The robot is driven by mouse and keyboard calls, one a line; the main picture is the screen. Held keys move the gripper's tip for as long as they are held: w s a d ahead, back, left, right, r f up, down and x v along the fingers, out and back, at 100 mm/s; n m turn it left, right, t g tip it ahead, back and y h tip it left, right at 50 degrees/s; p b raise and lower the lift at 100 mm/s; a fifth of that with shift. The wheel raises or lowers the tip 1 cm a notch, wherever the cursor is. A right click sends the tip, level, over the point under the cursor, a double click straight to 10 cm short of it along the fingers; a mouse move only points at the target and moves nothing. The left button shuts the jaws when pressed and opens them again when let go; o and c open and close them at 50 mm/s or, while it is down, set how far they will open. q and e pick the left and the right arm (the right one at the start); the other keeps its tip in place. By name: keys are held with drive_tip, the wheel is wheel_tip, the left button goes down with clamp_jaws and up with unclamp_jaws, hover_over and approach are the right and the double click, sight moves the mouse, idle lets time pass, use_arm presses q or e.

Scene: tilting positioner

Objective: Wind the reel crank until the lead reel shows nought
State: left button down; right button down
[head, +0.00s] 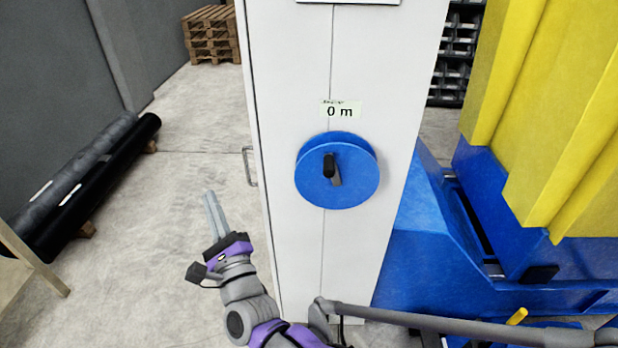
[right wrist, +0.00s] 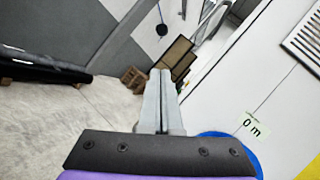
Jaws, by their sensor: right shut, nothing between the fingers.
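A round blue reel (head: 345,192) is mounted on the front of a white cabinet (head: 290,60). A black crank knob (head: 329,165) on a short grey arm stands out from its face. The label (head: 341,110) above the reel reads "0 m"; the label (right wrist: 253,127) also shows in the right wrist view. My right gripper (head: 212,210) is shut and empty, left of the cabinet and apart from the reel and crank. In the right wrist view the fingers (right wrist: 160,95) are together, with part of the blue reel (right wrist: 235,145) behind the gripper. My left gripper is not in view.
A blue machine (head: 420,240) with yellow panels (head: 545,110) stands right of the cabinet. A cabinet handle (head: 249,167) sticks out on its left side. Black rolls (head: 90,180) lie on the floor at left, and wooden pallets (head: 212,35) stand behind. The floor between is clear.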

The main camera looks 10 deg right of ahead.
drive_tip(key=s+a+f+n+g+y, duration=0.2)
drive_tip(key=a+f+n+g+y, duration=0.45)
drive_tip(key=n, duration=1.15)
wheel_tip(320, 180, down, 9)
drive_tip(key=w+d+n+g+h, duration=0.1)
drive_tip(key=d+n+g+h, duration=0.2)
drive_tip(key=n+h, duration=0.65)
drive_tip(key=d+r+n+t+h, duration=0.4)
drive_tip(key=d+r+n+h, duration=0.75)
drive_tip(key=d, duration=0.45)
drive_tip(key=w+d+r+p, duration=0.1)
drive_tip(key=w+d+r, duration=0.1)
drive_tip(key=w+d, duration=0.5)
drive_tip(key=shift+w+d+p, duration=0.35)
drive_tip(key=shift+w+d, duration=0.05)
drive_tip(key=shift+d, duration=0.7)
